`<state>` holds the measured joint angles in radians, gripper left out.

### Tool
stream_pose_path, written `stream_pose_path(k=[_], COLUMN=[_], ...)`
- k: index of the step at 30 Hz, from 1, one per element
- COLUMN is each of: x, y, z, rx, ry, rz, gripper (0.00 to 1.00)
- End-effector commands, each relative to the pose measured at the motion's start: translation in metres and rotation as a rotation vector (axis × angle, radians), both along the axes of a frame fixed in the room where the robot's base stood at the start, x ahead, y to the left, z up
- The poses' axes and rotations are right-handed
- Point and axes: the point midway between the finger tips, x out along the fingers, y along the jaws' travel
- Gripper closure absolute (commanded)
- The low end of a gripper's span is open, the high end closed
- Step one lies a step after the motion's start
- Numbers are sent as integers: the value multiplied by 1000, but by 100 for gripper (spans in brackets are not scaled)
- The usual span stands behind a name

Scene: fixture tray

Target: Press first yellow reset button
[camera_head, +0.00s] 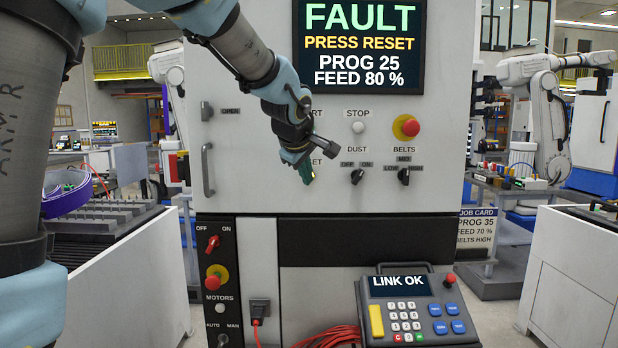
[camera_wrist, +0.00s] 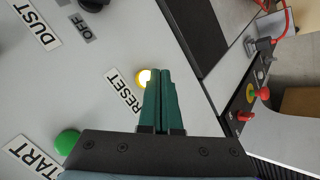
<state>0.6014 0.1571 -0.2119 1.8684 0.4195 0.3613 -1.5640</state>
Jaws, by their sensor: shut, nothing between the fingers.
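The yellow reset button (camera_wrist: 143,77) is a small round, bright button beside the RESET label (camera_wrist: 124,92) in the wrist view. My gripper (camera_wrist: 164,72) is shut, with its dark green fingers together and empty. Its fingertips overlap the button's right edge in that view; I cannot tell whether they touch it. In the head view my gripper (camera_head: 307,178) is in front of the panel, just below the partly covered RESET label (camera_head: 318,162). The button is hidden there behind my gripper. The screen (camera_head: 360,45) reads FAULT, PRESS RESET, PROG 25, FEED 80 %.
The green start button (camera_wrist: 67,142) is near RESET. To the right are the white stop button (camera_head: 358,127), dust knob (camera_head: 357,176), belts knob (camera_head: 404,176) and red emergency button (camera_head: 410,127). A keypad pendant (camera_head: 417,308) reading LINK OK stands below.

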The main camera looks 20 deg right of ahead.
Motion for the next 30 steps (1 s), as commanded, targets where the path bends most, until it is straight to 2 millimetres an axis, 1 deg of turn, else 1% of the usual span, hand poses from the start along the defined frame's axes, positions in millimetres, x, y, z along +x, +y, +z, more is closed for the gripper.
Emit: stream_pose_path(k=[10, 19, 30], x=[1, 8, 8], y=[0, -3, -4], z=[0, 0, 0], rx=[0, -1, 0], ry=[0, -1, 0], rz=[0, 0, 0], gripper=[100, 100, 100])
